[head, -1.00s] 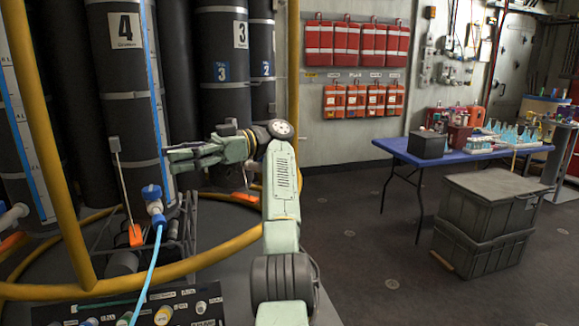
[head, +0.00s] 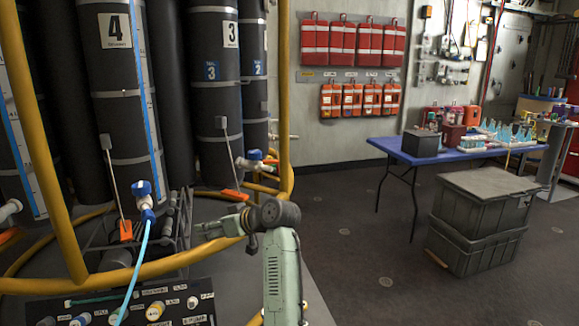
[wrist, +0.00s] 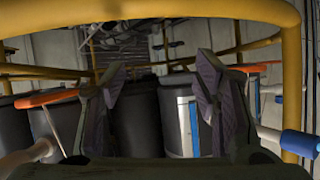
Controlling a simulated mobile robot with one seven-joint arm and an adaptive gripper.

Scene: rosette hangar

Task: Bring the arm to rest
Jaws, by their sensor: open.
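My gripper (head: 212,228) is in the lower middle of the head view, beside the yellow ring rail and pointing left. In the wrist view its two dark fingers (wrist: 158,92) stand wide apart with nothing between them, so it is open and empty. My arm is folded low, its pale green link rising from the bottom edge of the head view. A blue valve fitting (head: 143,190) with a light blue hose is left of the gripper, apart from it. Another blue-handled valve (head: 250,160) is behind and above it.
Black numbered cylinders (head: 120,100) stand inside yellow rails (head: 150,268) on the left. A panel of knobs (head: 130,308) is at the lower left. A blue table (head: 400,150) and stacked grey crates (head: 470,222) stand right. The floor between is clear.

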